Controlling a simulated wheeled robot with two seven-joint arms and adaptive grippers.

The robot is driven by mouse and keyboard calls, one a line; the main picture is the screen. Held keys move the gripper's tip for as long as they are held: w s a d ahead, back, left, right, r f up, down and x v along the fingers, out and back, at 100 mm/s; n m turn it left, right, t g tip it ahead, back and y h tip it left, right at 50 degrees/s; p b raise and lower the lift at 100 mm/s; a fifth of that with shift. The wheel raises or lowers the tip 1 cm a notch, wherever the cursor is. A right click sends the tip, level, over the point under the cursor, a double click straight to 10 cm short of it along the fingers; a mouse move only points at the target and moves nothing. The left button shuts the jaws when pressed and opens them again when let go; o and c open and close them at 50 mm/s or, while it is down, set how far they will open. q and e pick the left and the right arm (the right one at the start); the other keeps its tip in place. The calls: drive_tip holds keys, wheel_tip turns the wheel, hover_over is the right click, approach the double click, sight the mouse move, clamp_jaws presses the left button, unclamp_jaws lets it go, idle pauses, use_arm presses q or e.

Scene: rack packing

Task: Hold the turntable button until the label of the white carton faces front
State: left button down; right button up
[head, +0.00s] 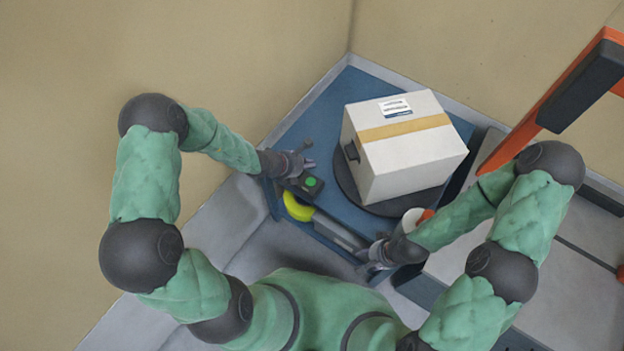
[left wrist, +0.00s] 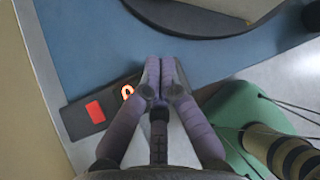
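The white carton (head: 405,160) sits on the dark round turntable (head: 346,186), with a tan tape strip across its top. A white label with dark print (head: 396,107) lies on the top face near the far edge. A small dark box with a green button (head: 312,182) is left of the turntable. My left gripper (head: 308,163) is just beside this box; whether it touches is unclear. In the left wrist view its fingers (left wrist: 160,62) are together and empty, beside a dark box with a red patch (left wrist: 95,112) and a glowing orange ring. My right gripper (head: 368,263) is low near the front edge, its fingers unclear.
The turntable stands on a blue table (head: 352,100) with a pale raised rim. A yellow round item (head: 298,206) lies near the front edge. An orange and black frame (head: 580,85) stands at right.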

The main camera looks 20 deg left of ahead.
use_arm(q)
drive_tip(key=shift+f, duration=0.15)
drive_tip(key=b, duration=0.6)
hover_over(309, 183)
wheel_tip(309, 183, down, 7)
drive_tip(key=shift+f, duration=0.1)
drive_tip(key=shift+f+b, duration=0.55)
drive_tip(key=shift+f, duration=0.1)
drive_tip(key=shift+f, duration=0.2)
idle(0.6)
drive_tip(key=shift+f+b, duration=0.25)
drive_tip(key=shift+b, duration=0.15)
drive_tip(key=shift+f+b, duration=0.35)
idle(0.6)
drive_tip(key=shift+r, duration=0.1)
idle(1.5)
drive_tip(key=shift+r+p, duration=0.65)
drive_tip(key=shift+r, duration=0.05)
